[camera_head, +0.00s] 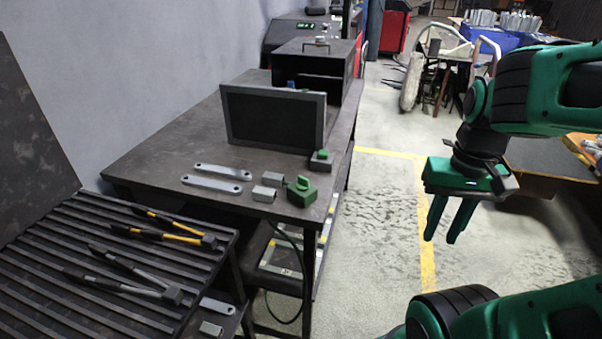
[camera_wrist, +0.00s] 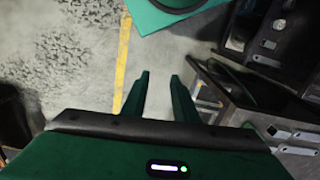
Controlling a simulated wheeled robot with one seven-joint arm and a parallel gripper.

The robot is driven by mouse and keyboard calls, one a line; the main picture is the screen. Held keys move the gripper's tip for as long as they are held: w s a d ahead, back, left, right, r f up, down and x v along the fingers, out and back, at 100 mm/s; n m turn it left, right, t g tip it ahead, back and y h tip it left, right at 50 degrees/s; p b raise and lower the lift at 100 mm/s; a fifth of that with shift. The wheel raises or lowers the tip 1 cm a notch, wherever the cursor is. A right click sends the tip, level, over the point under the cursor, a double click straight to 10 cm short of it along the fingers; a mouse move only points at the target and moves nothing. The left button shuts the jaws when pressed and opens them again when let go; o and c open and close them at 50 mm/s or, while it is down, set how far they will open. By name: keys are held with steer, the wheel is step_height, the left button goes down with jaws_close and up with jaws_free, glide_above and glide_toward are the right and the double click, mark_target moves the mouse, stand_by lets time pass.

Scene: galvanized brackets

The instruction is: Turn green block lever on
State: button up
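The green block (camera_head: 301,193) with its small lever on top sits near the front right corner of the dark table (camera_head: 160,150) in the head view. The lever's exact position is too small to tell. My gripper (camera_head: 442,240) hangs over the floor to the right of the table, well apart from the block, with its fingers pointing down. The fingers are apart with nothing between them. In the wrist view, my gripper (camera_wrist: 160,80) also shows two separated fingers over the floor; the green block is not clearly seen there.
A dark monitor-like panel (camera_head: 275,118) stands behind. Hammers (camera_head: 165,233) lie on the ribbed bench at left. Floor between table and arm is clear.

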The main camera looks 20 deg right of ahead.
steer(key=w+r+n, duration=0.3)
steer(key=w+r, duration=0.1)
steer(key=w, duration=0.5)
step_height(320, 180, up, 2)
steer(key=r+n, duration=0.1)
steer(key=n, duration=0.8)
glide_above(303, 177)
step_height(303, 177, down, 11)
steer(key=shift+r, duration=0.2)
steer(key=shift+c, duration=0.7)
jaws_close()
